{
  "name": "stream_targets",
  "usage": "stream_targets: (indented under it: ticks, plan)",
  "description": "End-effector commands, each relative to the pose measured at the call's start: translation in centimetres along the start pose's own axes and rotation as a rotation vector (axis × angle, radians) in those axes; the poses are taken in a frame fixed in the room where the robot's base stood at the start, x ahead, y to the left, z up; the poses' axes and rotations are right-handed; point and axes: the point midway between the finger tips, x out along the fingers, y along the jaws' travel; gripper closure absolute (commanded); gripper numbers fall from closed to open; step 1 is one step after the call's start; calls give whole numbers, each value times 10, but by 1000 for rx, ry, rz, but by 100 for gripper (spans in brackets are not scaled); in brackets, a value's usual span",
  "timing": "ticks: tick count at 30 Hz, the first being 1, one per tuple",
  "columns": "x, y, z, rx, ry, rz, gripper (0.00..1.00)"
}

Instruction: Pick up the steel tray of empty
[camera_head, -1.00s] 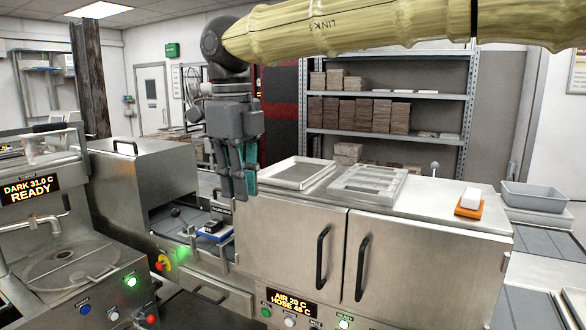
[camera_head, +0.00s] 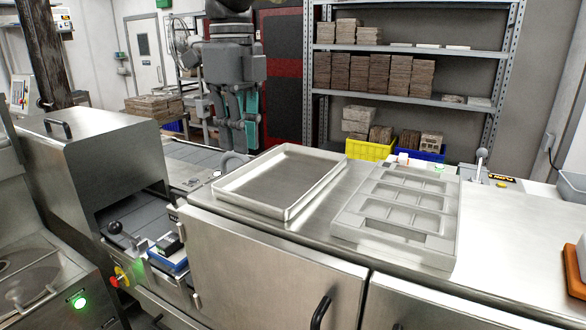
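A steel tray (camera_head: 233,197) with a raised rim lies flat on the left part of the steel cabinet top. A pale tray with several recessed compartments (camera_head: 447,240) lies beside it on the right, apart from it. The compartments look empty. My gripper (camera_head: 237,145) hangs pointing down, behind and to the left of the steel tray, above the far end of the conveyor. It touches neither tray. Its fingers overlap in this view, so I cannot tell how far apart they are. I see nothing held in it.
An orange block (camera_head: 577,270) lies at the right edge. Yellow (camera_head: 370,149) and blue bins sit behind. A steel machine (camera_head: 90,165) stands at the left.

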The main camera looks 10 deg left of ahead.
Motion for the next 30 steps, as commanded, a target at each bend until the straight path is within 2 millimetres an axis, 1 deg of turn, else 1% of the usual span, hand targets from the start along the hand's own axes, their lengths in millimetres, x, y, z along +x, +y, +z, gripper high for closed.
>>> stream_targets:
  ticks: [1, 4, 9, 12, 17, 20, 25, 30]
  plan:
    - [4, 3, -1, -2, 3, -2, 87]
    - [18, 4, -2, -1, 3, -3, 87]
    - [43, -7, 1, 1, 5, 4, 87]
    - [52, -12, 2, 2, 4, 7, 87]
    - [60, -14, 2, 2, 6, 9, 87]
    - [70, -13, 0, 2, 7, 8, 87]
    - [93, -13, -2, 3, 7, 9, 87]
    - [106, -13, -1, 3, 4, 9, 87]
